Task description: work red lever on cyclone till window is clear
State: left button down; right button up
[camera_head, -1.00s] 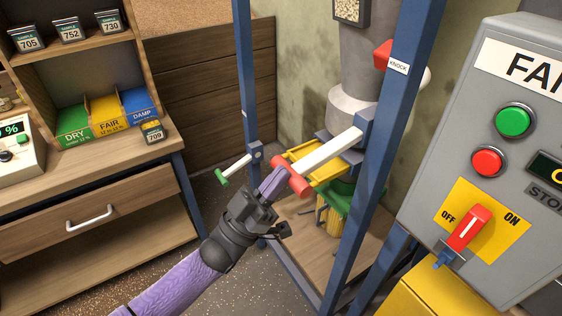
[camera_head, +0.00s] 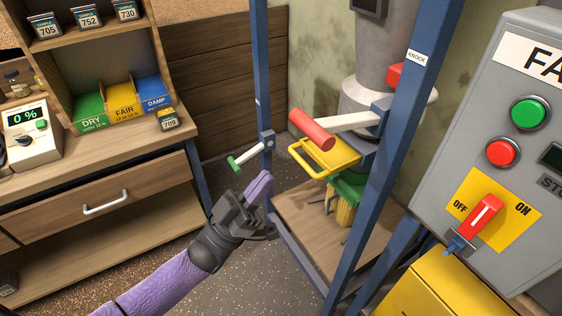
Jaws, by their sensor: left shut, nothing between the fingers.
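The red lever (camera_head: 312,130) is a red grip on a white bar that comes out from the side of the grey cyclone (camera_head: 382,45). A red knocker (camera_head: 394,76) is beside the KNOCK label, partly behind the blue post. My right gripper does not show.
A yellow slide frame (camera_head: 326,157) and a green spout (camera_head: 349,190) are under the lever. A green-tipped handle (camera_head: 245,157) sticks out from the left blue post (camera_head: 262,80). The grey fan panel (camera_head: 480,150) stands at right, the wooden desk (camera_head: 95,150) at left.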

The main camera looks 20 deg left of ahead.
pick_arm(q)
jog(key=v, duration=0.3)
jog(key=shift+s+a, duration=0.2)
jog(key=shift+s, duration=0.1)
dwell(1.3)
